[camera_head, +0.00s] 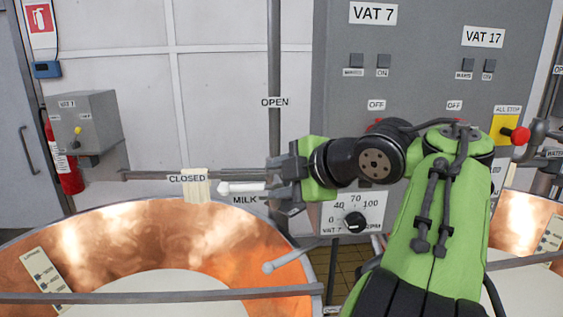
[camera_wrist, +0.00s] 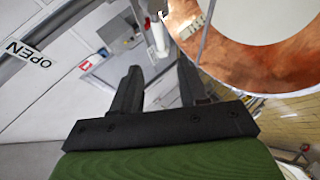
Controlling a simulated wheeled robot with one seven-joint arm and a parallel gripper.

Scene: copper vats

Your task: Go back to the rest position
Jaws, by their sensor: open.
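My gripper (camera_head: 271,190) is at the end of my green and black arm, pointing left in front of the control cabinet. Its two fingers are apart with nothing held between them; they also show in the wrist view (camera_wrist: 158,72). A white lever handle (camera_head: 238,187) by the MILK label lies just left of the fingertips. In the wrist view the white handle (camera_wrist: 160,35) appears ahead of the gap between the fingers. I cannot tell how far it is from them.
A copper vat (camera_head: 150,235) fills the lower left, with a grey rail (camera_head: 150,298) across its front. Another vat (camera_head: 525,225) stands at right. The grey cabinet (camera_head: 420,90) is behind my arm, with a red ALL STOP knob (camera_head: 520,137) and a VAT 7 dial (camera_head: 355,222).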

